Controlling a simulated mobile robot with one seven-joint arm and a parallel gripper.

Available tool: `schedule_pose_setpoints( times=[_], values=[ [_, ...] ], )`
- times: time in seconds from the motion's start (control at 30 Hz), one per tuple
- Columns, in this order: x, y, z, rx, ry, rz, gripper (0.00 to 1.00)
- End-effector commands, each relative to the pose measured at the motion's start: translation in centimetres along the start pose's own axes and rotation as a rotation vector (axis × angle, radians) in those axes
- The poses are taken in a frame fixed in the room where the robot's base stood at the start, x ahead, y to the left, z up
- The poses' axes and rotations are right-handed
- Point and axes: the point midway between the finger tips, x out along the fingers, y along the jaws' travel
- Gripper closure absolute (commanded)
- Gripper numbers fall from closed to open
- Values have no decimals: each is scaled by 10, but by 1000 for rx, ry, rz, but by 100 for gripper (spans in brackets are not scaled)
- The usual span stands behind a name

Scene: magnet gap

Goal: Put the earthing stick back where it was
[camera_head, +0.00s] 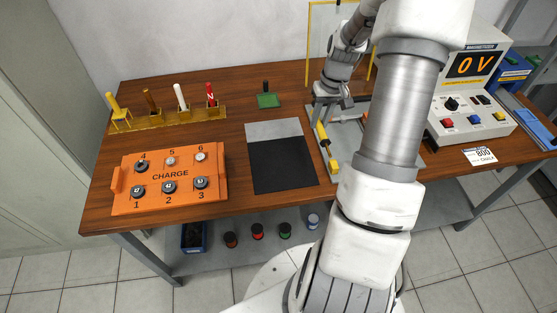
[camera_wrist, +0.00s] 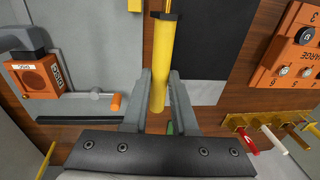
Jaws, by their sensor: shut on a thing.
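The earthing stick, a yellow rod with a dark collar, shows in the wrist view (camera_wrist: 160,62) between the two grey fingers of my gripper (camera_wrist: 159,88). My gripper is shut on the rod near one end. In the head view, my gripper (camera_head: 319,116) is over the left edge of the grey plate, and the yellow stick (camera_head: 323,137) runs from it toward the table's front. I cannot tell whether the stick touches the plate. The stick's far end is cut off in the wrist view.
On the wooden table (camera_head: 225,218) are an orange CHARGE box (camera_head: 170,174), a brass rack (camera_head: 180,118) with several upright tools, a green-based stand (camera_head: 268,101), a black-and-grey mat (camera_head: 282,168) and a meter (camera_head: 470,115) reading 0 V. My arm hides part of the grey plate (camera_head: 343,155).

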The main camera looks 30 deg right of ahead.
Motion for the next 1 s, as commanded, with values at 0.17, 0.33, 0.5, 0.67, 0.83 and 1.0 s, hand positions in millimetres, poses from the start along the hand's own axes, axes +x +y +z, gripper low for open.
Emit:
schedule_pose_setpoints(
  times=[0.17,0.33,0.5,0.67,0.83,1.0],
  values=[
    [27,-36,7,-7,-6,-2,100],
    [54,-72,13,-7,-4,-2,100],
    [72,-95,16,-5,-2,-1,100],
    [79,-101,18,-2,-2,-1,100],
    [98,-98,20,-1,-5,-1,100],
    [116,-96,20,-2,-2,0,100]
  ],
)
